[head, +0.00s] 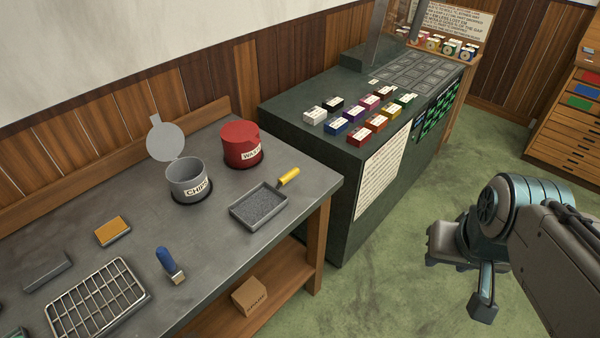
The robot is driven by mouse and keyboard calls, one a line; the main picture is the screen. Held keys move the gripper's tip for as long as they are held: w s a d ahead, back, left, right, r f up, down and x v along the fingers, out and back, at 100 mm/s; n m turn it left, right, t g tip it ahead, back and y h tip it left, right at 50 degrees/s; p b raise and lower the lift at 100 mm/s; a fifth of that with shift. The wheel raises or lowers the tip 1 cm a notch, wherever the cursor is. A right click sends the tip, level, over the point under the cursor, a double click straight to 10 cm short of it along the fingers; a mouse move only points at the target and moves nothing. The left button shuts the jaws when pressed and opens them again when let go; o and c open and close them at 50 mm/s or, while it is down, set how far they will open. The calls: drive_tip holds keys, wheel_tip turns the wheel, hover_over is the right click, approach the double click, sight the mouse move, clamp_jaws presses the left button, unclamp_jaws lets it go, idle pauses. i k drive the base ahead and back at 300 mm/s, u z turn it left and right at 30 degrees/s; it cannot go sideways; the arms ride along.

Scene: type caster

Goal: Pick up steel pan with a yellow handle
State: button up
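The steel pan (258,206) is a shallow rectangular tray with a yellow handle (288,177) pointing to the back right. It lies on the grey workbench near its right front edge, and its inside looks dark and rough. My gripper (464,275) is at the lower right, over the green floor, well to the right of the bench and apart from the pan. Its fingers are partly hidden by my arm and seen at an angle, so I cannot tell how far apart they are. Nothing is visibly held.
A grey CHIPS can (184,185) with a raised lid and a red can (241,147) stand behind the pan. A blue-handled brush (168,262), wire rack (95,300) and orange-topped block (112,231) lie left. A dark green cabinet (305,145) with small boxes adjoins the bench.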

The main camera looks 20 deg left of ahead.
sight(255, 208)
drive_tip(key=u, duration=0.05)
drive_tip(key=i, duration=0.65)
drive_tip(key=u, duration=0.85)
drive_tip(key=i, duration=0.5)
drive_tip(key=u, duration=0.6)
